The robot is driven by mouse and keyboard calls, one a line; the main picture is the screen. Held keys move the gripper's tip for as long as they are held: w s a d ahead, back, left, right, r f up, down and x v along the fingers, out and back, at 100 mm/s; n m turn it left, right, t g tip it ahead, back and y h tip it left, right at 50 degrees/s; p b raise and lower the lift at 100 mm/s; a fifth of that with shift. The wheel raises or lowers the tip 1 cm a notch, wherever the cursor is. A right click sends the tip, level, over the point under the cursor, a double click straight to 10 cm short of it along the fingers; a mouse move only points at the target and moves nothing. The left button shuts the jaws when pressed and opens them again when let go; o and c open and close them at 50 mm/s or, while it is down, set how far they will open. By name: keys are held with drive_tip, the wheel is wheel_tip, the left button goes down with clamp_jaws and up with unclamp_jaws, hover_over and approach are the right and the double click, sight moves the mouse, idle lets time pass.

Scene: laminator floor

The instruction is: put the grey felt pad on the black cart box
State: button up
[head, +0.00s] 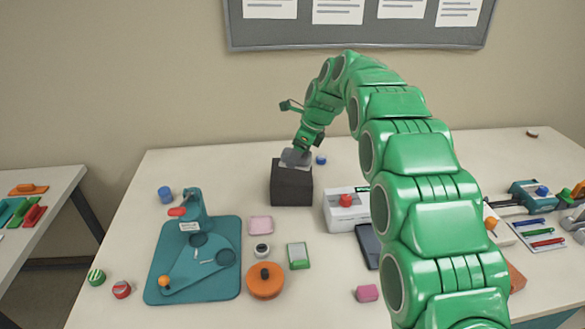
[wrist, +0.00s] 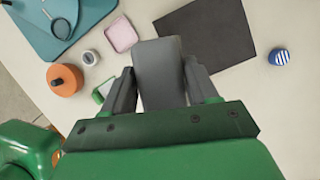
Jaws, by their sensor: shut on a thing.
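My gripper (head: 296,152) is at the top of the black cart box (head: 291,190), which stands toward the back of the table. In the wrist view my gripper (wrist: 160,85) is shut on the grey felt pad (wrist: 158,65), a flat grey piece between the two fingers. The pad overlaps the left part of the box's dark top (wrist: 212,32). The rest of that top looks bare. I cannot tell whether the pad touches the box.
A small blue round thing (head: 321,160) stands behind the box at right. A white device with a red knob (head: 335,222) is close on the right. A pink pad (head: 261,225) and a teal board (head: 165,285) lie in front and left.

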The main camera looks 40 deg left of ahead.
drive_tip(key=shift+w+a+f, duration=0.25)
drive_tip(key=shift+w+a, duration=0.25)
drive_tip(key=shift+a, duration=0.05)
hover_over(288, 176)
drive_tip(key=d, duration=0.2)
drive_tip(key=shift+w+a+f, duration=0.1)
drive_tip(key=shift+f, duration=1.25)
drive_tip(key=shift+w+a+f, duration=0.1)
drive_tip(key=shift+f, duration=1.25)
drive_tip(key=shift+w+a+f, duration=0.15)
drive_tip(key=shift+f, duration=0.2)
drive_tip(key=shift+f, duration=1.45)
drive_tip(key=shift+f, duration=0.15)
drive_tip(key=o, duration=1.1)
